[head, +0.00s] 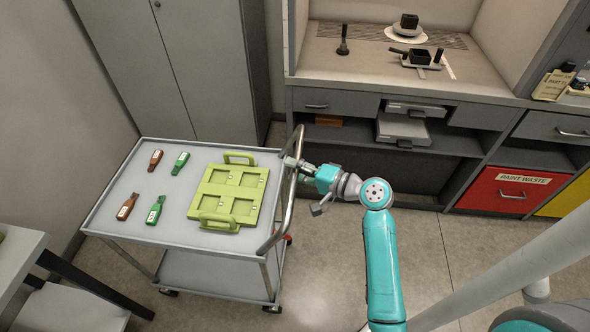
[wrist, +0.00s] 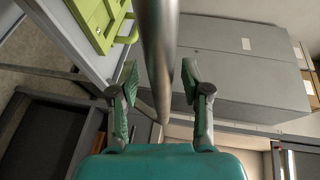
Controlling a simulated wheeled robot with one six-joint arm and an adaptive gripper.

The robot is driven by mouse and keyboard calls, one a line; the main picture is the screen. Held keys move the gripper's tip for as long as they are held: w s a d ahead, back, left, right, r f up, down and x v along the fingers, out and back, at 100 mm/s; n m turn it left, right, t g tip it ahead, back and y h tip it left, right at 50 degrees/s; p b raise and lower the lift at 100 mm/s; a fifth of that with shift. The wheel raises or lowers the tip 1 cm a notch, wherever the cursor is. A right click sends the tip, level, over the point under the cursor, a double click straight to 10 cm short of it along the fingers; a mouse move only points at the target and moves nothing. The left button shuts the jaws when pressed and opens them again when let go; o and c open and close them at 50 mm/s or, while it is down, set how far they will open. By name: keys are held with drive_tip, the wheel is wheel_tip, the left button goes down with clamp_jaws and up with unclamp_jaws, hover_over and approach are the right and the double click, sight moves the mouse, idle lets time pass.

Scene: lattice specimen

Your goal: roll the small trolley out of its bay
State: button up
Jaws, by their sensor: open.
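The small trolley (head: 178,222) is a grey two-shelf cart on casters, standing at the left in the head view. Its curved metal push handle (head: 290,205) rises at its right end. My gripper (head: 291,163) is at the far part of this handle, reaching in from the right. In the wrist view the handle bar (wrist: 163,45) runs between the two open fingers of my gripper (wrist: 159,80), with a gap visible at either side. The fingers are not closed on it. I cannot tell the bay's edges.
A lime-green tray (head: 250,213) with two handles lies on the trolley with several small brown and green bottles (head: 155,210). Grey cabinets (head: 180,60) stand behind. A table (head: 20,262) is at the left. Open floor (head: 325,280) lies right of the trolley.

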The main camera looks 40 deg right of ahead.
drive_tip(key=v, duration=1.1)
drive_tip(key=shift+s, duration=0.35)
drive_tip(key=shift+d+r, duration=0.15)
idle(0.6)
